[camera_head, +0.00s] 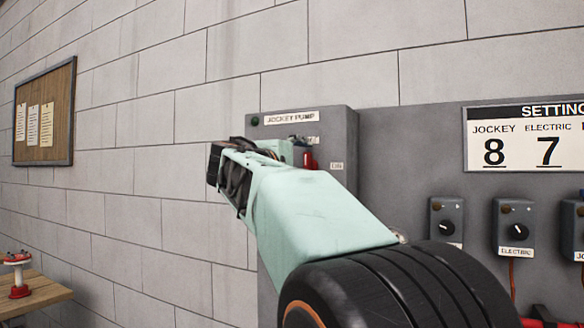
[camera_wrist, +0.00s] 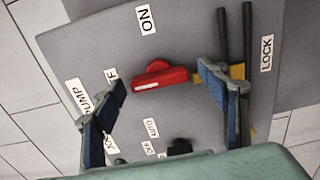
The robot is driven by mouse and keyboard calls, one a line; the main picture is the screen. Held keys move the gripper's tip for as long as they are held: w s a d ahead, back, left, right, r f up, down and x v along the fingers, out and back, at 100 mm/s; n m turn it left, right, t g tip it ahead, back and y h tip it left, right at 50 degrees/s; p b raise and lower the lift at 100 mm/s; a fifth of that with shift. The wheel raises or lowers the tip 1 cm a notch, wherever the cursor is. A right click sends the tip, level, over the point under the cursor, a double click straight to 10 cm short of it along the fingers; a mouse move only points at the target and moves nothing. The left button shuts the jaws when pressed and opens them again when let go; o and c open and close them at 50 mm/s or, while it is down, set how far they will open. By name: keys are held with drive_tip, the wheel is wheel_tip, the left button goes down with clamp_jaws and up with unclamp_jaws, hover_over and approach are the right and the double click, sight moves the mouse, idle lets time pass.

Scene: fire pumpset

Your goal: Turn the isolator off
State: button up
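The isolator's red handle (camera_wrist: 160,77) shows in the wrist view on a grey panel (camera_wrist: 190,30), with a white stripe along its left end. Its striped end is turned toward a partly hidden label ending in "F" (camera_wrist: 112,76); an "ON" label (camera_wrist: 146,18) is above. My gripper (camera_wrist: 163,78) is open, one finger on each side of the handle, with gaps between. The handle (camera_head: 308,160) also shows in the head view, on the box labelled "JOCKEY PUMP" (camera_head: 291,117). My arm hides much of that box there, and the fingers' grip side is not visible.
A "LOCK" label (camera_wrist: 266,53) and dark upright bars (camera_wrist: 248,50) are right of the handle. A small black knob (camera_wrist: 180,147) is below it. To the right are rotary switch boxes (camera_head: 446,220) and a settings sign (camera_head: 525,138). A wooden table (camera_head: 45,293) stands lower left.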

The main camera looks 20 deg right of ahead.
drive_tip(key=v, duration=1.2)
